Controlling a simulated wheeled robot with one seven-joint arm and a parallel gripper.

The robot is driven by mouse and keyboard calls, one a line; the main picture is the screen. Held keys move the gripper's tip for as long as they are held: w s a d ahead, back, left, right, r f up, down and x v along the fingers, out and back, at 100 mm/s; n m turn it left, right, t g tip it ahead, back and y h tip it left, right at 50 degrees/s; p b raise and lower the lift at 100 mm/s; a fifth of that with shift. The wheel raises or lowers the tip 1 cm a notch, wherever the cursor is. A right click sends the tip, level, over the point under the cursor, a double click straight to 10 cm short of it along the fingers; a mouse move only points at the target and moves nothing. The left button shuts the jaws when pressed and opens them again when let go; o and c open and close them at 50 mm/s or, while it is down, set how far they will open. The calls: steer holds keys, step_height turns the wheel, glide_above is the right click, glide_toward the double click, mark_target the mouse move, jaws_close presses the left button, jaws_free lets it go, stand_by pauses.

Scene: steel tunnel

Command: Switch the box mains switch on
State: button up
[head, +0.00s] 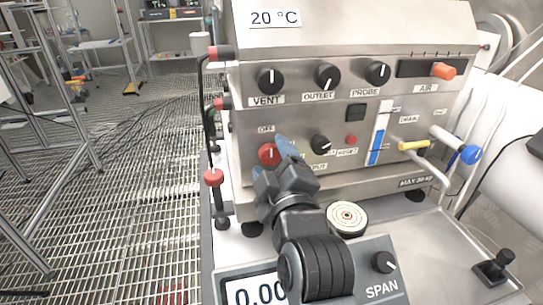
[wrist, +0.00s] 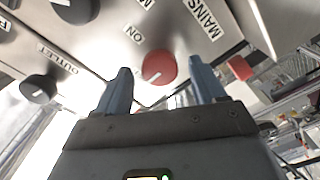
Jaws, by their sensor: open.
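The box mains switch is a red round knob (head: 268,153) with a white line, low on the left of the steel box's front, under an "OFF" label (head: 265,129). In the wrist view the red knob (wrist: 158,66) is between and just beyond my fingertips, with "ON" and "MAINS" labels near it. Its white line lies slanted; I cannot tell which label it points at. My gripper (head: 284,147) is open in front of the box, with its blue fingers close to the knob (wrist: 162,80). I see no clear contact. The fingers and wrist hide part of the panel below and right of the knob.
Black knobs marked VENT (head: 269,79), OUTLET (head: 327,76) and PROBE (head: 377,73) sit above. Another black knob (head: 320,145) is close on the right. A red-capped lever (head: 213,178) stands at the left. A round dial (head: 347,217) and SPAN knob (head: 384,262) lie below.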

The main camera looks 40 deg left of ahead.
steer(key=shift+w+a, duration=0.35)
steer(key=shift+a, duration=0.1)
steer(key=c, duration=1.1)
